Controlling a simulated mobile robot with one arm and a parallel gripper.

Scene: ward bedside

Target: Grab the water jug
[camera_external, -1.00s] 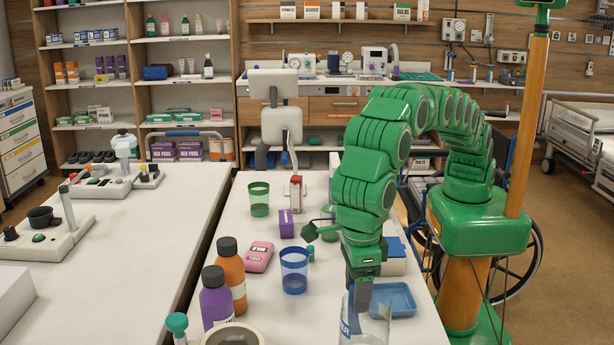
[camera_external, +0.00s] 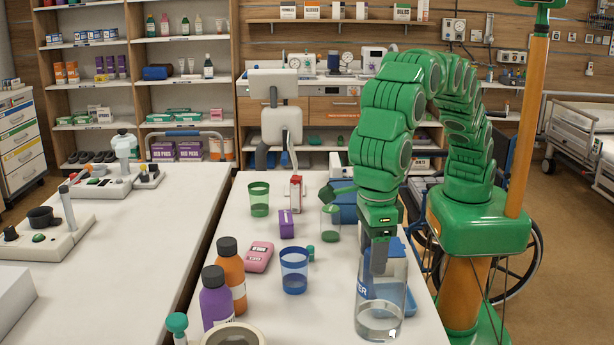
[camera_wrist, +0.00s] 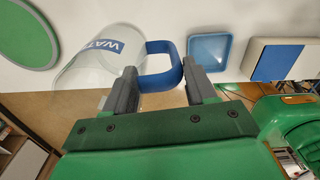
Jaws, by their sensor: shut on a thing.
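The water jug (camera_external: 381,318) is clear, with a blue label and a blue handle, and is upright at the right front of the table in the external view. In the wrist view its clear body (camera_wrist: 105,62) lies left of my gripper. My gripper (camera_external: 379,262) is at the jug's upper part. In the wrist view my gripper's fingers (camera_wrist: 162,88) are on either side of the blue handle (camera_wrist: 160,82), shut on it. I cannot clearly tell the gap under the jug's base.
A blue tray (camera_external: 411,302) is behind the jug. A blue cup (camera_external: 294,279), orange bottle (camera_external: 231,282), purple bottle (camera_external: 216,308), pink device (camera_external: 258,257) and green cup (camera_external: 259,205) stand to the left. The table's right edge is close by.

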